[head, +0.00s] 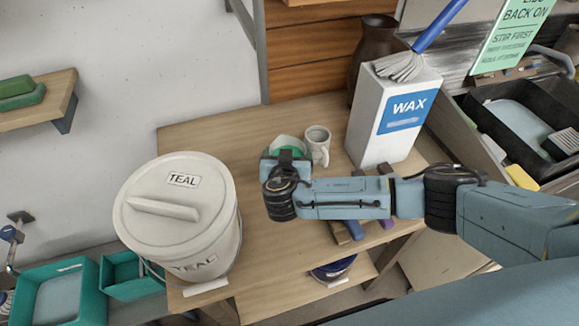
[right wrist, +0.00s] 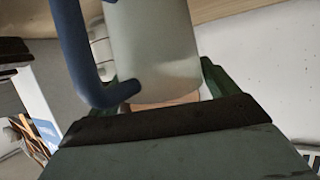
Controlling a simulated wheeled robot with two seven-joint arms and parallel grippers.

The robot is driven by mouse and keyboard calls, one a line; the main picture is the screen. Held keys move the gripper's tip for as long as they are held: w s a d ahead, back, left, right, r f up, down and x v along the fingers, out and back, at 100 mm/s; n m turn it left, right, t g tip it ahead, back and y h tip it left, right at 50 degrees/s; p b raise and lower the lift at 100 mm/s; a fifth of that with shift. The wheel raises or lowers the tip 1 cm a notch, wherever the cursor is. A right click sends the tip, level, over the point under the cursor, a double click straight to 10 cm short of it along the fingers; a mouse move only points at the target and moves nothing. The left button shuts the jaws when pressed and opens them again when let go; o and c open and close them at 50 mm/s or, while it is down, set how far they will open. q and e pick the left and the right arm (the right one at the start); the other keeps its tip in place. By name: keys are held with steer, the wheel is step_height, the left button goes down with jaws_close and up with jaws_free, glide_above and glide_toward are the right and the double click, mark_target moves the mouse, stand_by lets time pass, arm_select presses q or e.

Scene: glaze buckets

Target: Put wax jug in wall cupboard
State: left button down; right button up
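A tall white carton (head: 371,126) with a blue WAX label stands at the back right of the wooden bench. A pale jug (head: 289,142) stands on the bench left of a mug, partly hidden by my right gripper (head: 286,158). In the right wrist view the pale jug (right wrist: 155,45) is close up, with a blue handle (right wrist: 78,60) on its left; no label shows. My right gripper's green fingers (right wrist: 160,92) are wide apart around the jug's outline, with a small gap at its right side. My left gripper is out of view. No wall cupboard is clearly visible.
A lidded TEAL bucket (head: 178,215) stands on the bench's left. A pale mug (head: 318,143) is close beside the jug. A dark brown vase (head: 372,50) stands behind the carton. A black tray (head: 520,120) is at the right. The back left of the bench (head: 215,135) is clear.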

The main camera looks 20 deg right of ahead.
steer(key=c, duration=1.5)
steer(key=shift+r, duration=0.25)
steer(key=shift+c, duration=0.2)
